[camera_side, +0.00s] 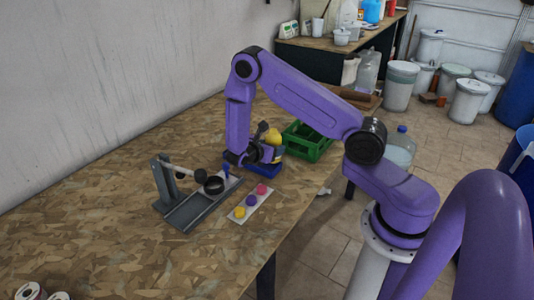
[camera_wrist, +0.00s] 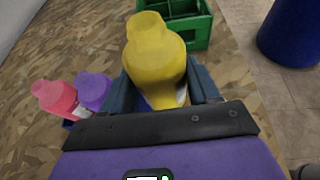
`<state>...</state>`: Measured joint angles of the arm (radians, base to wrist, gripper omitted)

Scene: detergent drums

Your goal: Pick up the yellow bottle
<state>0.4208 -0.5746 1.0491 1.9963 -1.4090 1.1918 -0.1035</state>
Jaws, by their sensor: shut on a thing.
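The yellow bottle (camera_wrist: 155,58) stands out in the middle of the wrist view, between the two fingers of my gripper (camera_wrist: 168,88). The fingers are shut on its body, one on each side. In the side view the yellow bottle (camera_side: 273,137) shows just right of my gripper (camera_side: 262,152), above a blue tray (camera_side: 264,170). The gripper hides part of the bottle and of the tray. I cannot tell whether the bottle's base touches anything.
A pink bottle (camera_wrist: 54,97) and a purple bottle (camera_wrist: 92,90) stand close on the left. A green crate (camera_side: 307,141) is just beyond. A grey stand (camera_side: 172,190) and a strip with coloured knobs (camera_side: 251,202) lie on the table.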

